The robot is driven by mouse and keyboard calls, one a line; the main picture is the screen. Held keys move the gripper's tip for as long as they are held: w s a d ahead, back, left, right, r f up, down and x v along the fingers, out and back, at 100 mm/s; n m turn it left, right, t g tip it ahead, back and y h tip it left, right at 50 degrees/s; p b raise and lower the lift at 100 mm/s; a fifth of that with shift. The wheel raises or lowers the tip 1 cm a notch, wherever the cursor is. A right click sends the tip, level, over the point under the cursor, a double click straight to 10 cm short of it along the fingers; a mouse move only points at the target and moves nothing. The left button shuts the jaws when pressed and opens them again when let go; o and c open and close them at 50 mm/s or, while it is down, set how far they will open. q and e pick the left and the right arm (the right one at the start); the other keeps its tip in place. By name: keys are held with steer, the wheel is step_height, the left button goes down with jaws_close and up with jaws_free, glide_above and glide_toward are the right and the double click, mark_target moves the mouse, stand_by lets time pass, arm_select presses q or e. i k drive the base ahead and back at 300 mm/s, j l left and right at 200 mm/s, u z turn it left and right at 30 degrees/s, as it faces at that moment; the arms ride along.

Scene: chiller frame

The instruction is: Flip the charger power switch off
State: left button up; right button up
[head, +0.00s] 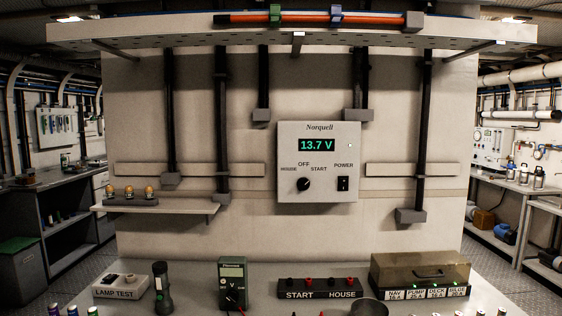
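The charger (319,162) is a pale box marked Norquell on the wall panel in the middle of the head view. Its display (316,145) reads 13.7 V in green. Neither of my grippers shows in the head view.
The bench (260,275) below holds a lamp test box (121,287), a flashlight (162,286), a green multimeter (233,283), a START/HOUSE terminal block (320,289) and a covered breaker box (421,275). A shelf (290,37) overhangs the charger. The space before the charger is clear.

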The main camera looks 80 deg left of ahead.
mark_target(343, 181)
steer(key=u, duration=2.3)
steer(key=i+l+u, duration=0.25)
steer(key=l+u, duration=0.15)
steer(key=l, duration=0.75)
steer(key=l+u, duration=0.4)
steer(key=l, duration=0.75)
